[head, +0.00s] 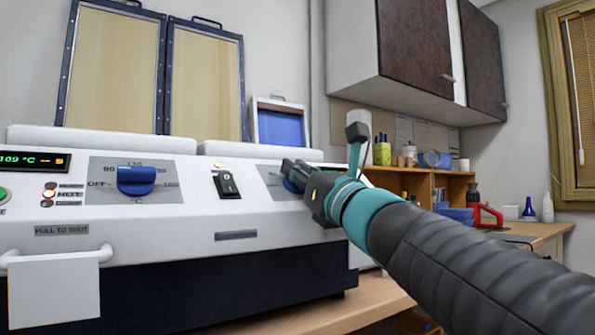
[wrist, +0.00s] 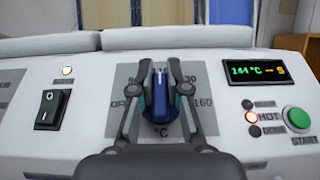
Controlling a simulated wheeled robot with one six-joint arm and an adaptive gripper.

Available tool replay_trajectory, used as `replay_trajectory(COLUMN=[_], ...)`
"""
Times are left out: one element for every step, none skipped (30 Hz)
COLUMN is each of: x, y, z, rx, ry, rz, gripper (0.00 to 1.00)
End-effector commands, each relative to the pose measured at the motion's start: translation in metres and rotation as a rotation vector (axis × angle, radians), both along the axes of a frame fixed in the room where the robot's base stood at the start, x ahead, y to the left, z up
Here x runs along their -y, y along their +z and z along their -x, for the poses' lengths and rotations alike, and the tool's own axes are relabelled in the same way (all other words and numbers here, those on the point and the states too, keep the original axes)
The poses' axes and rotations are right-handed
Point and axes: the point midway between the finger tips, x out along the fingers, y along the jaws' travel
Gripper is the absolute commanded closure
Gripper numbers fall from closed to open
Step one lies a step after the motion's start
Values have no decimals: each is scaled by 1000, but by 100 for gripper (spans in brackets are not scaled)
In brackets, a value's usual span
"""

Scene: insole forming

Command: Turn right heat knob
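The right heat knob (wrist: 160,103) is blue and sits on a grey dial plate in the middle of the wrist view. Its white pointer line stands about upright. My gripper (wrist: 162,88) has one finger on each side of the knob, with the fingertips closed in against its sides. In the head view my gripper (head: 291,176) reaches the panel from the right and hides most of this knob. The right display (wrist: 255,72) reads 144 °C. A red light glows beside HOT.
The left heat knob (head: 136,180) is blue, on its own dial. A black rocker switch (wrist: 51,108) is left of the gripped knob. A green START button (wrist: 298,118) is to the right. A white pull handle (head: 54,290) juts out at front left.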

Motion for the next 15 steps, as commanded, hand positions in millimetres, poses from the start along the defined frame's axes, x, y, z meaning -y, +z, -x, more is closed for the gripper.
replay_trajectory(x=[0,0,0,0,0,0,0,1,1,1,0,1,1,0,1], y=[0,0,0,0,0,0,0,0,0,0,0,0,0,0,0], z=[0,0,0,0,0,0,-1,-1,-1,-1,-1,-1,-1,-1,-1], rx=[-1,-1,0,0,2,4,5,7,12,15,20,27,32,39,49], ry=[0,1,1,2,4,8,12,16,25,32,42,56,66,81,99], rz=[1,1,2,2,5,8,10,14,19,26,34,44,53,63,78], gripper=[100,100,100,100,100,100,100,100,100,100,100,100,100,100,100])
